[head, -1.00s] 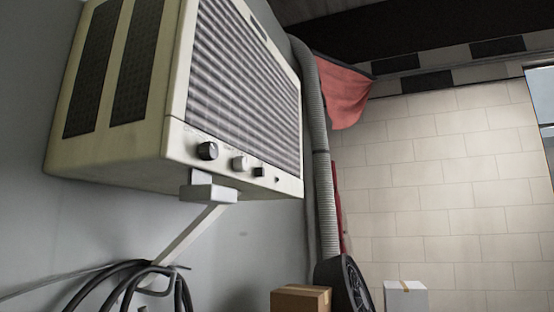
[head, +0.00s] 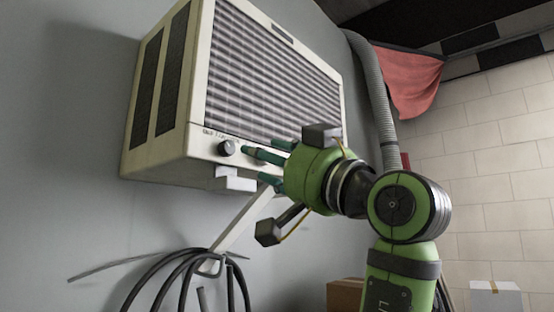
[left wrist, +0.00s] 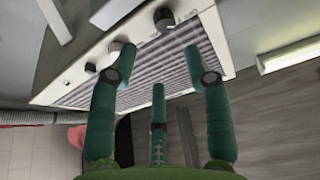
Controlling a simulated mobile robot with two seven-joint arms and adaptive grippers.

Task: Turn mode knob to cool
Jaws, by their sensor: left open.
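A cream air-conditioner (head: 163,160) hangs on the grey wall in the head view. Its black knob (head: 227,148) shows at the left of the lower front strip; the lettering above it is too small to read. In the left wrist view, the unit appears turned over, with the black knob (left wrist: 164,17), a pale knob (left wrist: 115,46) and a small dark control (left wrist: 90,68) in a row. My left gripper (head: 259,160) is in front of the strip, just right of the black knob, and hides the other controls there. Its green fingers (left wrist: 159,60) are spread and empty.
A bracket (head: 235,180) juts out below the unit, near my fingers. A ribbed hose (head: 375,85) and a red cloth (head: 412,80) are at the right. Black cables (head: 180,280) hang below. Boxes (head: 495,297) stand at the lower right.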

